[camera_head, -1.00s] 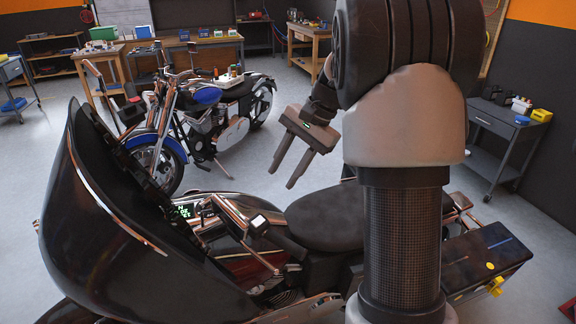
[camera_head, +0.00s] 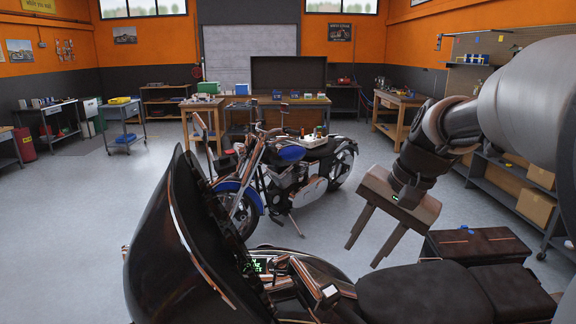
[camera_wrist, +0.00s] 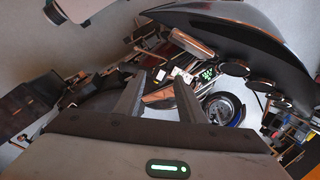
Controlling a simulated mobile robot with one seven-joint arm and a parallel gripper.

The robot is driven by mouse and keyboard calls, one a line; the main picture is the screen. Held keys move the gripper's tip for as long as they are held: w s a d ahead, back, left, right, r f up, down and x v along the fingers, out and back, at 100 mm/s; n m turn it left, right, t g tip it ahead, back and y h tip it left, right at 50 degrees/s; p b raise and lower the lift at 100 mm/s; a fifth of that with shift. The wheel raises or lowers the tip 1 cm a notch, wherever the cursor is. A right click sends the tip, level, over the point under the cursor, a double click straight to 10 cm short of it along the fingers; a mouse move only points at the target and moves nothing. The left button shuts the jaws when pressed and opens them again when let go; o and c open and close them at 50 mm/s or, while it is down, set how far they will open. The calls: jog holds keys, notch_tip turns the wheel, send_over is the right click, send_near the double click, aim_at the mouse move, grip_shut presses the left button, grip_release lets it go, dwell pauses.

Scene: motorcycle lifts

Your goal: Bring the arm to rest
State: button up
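My gripper (camera_head: 362,250) hangs from my arm at the right of the head view, with its two fingers pointing down and apart. It is open, and nothing shows between the fingers. It appears above or beyond the seat of the near black motorcycle (camera_head: 408,294); the exact gap cannot be told. In the wrist view the two fingers of my gripper (camera_wrist: 155,98) are spread, with the motorcycle's dark fairing (camera_wrist: 235,38) at upper right.
A blue motorcycle (camera_head: 291,153) with a tray on its seat stands behind. Workbenches (camera_head: 398,103) line the back, and a grey shelf cart (camera_head: 518,190) stands at right. A small cart (camera_head: 122,113) is at left. Open floor (camera_head: 85,210) lies at left.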

jog(key=s+a+n+t+h, duration=0.2)
jog(key=s+n, duration=0.5)
jog(key=s, duration=0.9)
jog(key=shift+f+t+h, duration=0.35)
jog(key=shift+t+h, duration=0.25)
jog(key=shift+t, duration=0.1)
